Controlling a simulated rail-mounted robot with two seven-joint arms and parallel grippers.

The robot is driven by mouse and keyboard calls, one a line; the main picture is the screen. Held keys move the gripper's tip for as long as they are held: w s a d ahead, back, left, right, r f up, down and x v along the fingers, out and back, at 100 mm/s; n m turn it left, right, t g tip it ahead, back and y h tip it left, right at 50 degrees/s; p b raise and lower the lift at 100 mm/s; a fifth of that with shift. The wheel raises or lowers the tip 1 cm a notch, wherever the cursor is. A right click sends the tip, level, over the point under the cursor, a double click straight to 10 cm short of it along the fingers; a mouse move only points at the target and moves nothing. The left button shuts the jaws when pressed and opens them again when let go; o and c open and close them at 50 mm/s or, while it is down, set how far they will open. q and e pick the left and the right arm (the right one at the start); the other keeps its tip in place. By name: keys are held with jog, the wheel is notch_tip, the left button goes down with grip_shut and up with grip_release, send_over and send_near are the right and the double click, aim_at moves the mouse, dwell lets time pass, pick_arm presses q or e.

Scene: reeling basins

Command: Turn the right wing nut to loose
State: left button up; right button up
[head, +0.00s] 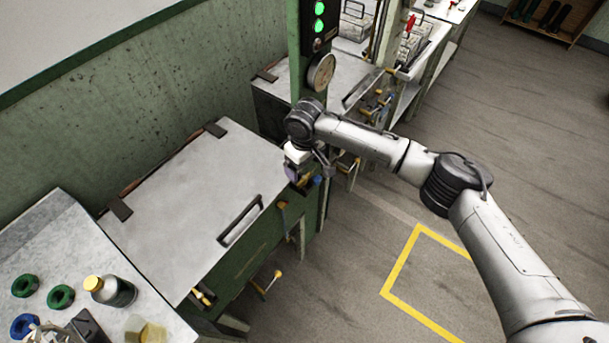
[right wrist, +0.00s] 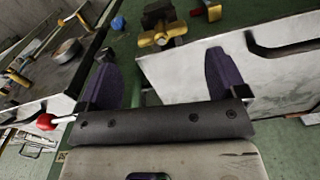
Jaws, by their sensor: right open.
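A brass wing nut (right wrist: 162,36) with a dark clamp piece behind it shows at the top middle of the right wrist view, on the green front of the basin. My right gripper (right wrist: 162,68) is open, its two purple fingers apart and nothing between them. The wing nut lies beyond the fingertips, roughly in line with the gap. In the head view my right gripper (head: 301,174) is at the right front corner of the near basin's lid (head: 200,190), and I cannot make out this wing nut there. My left gripper is not in view.
The lid's handle (head: 240,220) stands beside the gripper. A green post with a round gauge (head: 321,72) rises close behind it. A blue knob (right wrist: 117,23) and a red-yellow handle (right wrist: 206,11) are near the nut. A side table with a bottle (head: 112,290) is at lower left.

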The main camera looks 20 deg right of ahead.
aim_at(305, 177)
jog(key=shift+f, duration=2.85)
jog(key=c, duration=0.9)
